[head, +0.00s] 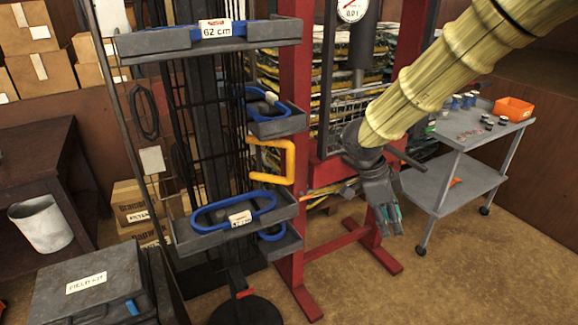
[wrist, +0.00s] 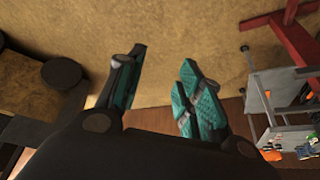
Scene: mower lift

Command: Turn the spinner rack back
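A round dark base (head: 245,312) shows below. My gripper (head: 388,222) hangs to the right of the handle, apart from it. In the wrist view, its teal-padded fingers (wrist: 160,92) are spread apart with only floor between them. The rack is not clearly identifiable in the wrist view.
A red press frame (head: 296,100) stands just behind the rack. A grey cart (head: 460,180) with an orange bin (head: 513,109) is at right. A dark case (head: 90,290) and a white bucket (head: 41,227) are at left. Floor at front right is clear.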

